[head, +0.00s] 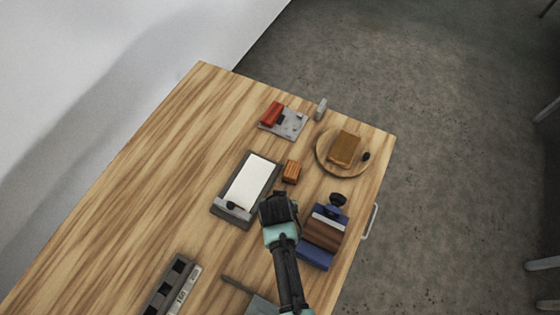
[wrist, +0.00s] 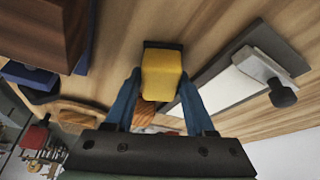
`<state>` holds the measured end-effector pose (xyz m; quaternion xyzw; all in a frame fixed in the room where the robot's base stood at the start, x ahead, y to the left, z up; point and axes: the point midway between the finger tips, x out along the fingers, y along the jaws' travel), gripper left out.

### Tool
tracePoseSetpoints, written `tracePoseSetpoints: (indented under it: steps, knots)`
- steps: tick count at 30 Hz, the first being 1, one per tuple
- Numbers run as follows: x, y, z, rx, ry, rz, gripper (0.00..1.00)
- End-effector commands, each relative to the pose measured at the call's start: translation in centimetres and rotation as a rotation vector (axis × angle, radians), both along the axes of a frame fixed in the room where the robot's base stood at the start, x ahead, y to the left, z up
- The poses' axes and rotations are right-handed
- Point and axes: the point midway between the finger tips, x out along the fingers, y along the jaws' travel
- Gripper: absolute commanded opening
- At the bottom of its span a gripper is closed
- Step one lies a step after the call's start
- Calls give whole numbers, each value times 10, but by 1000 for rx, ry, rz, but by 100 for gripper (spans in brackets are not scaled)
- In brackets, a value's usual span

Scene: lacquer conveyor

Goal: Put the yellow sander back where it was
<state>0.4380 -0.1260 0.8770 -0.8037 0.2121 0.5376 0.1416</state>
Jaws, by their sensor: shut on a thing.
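The yellow sander (wrist: 162,76) is a yellow block with a dark strip at its far edge. In the wrist view it sits between the two blue fingers of my gripper (wrist: 160,92), which is shut on it. My gripper also shows in the head view (head: 280,208), over the table just right of the lower end of a dark board with a white sheet (head: 252,180). The sander is hidden under my gripper in the head view. I cannot tell whether it touches the table.
An orange-brown block (head: 291,171) lies just beyond my gripper. A blue holder with brown wood (head: 323,235) stands close on the right. Farther back are a round wooden plate (head: 324,164) and a grey plate (head: 291,127) with a red block. The table's left side (head: 140,190) is clear.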

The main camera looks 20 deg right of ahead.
Motion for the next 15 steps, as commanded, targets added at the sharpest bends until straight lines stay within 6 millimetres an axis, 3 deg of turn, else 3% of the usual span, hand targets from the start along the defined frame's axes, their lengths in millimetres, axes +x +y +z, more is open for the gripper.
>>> tracePoseSetpoints:
  steps: [1,6,15]
  knots:
    - [0,0,-1,0,0,0,58]
    - [0,0,-1,0,0,0,85]
    - [0,0,1,0,0,0,85]
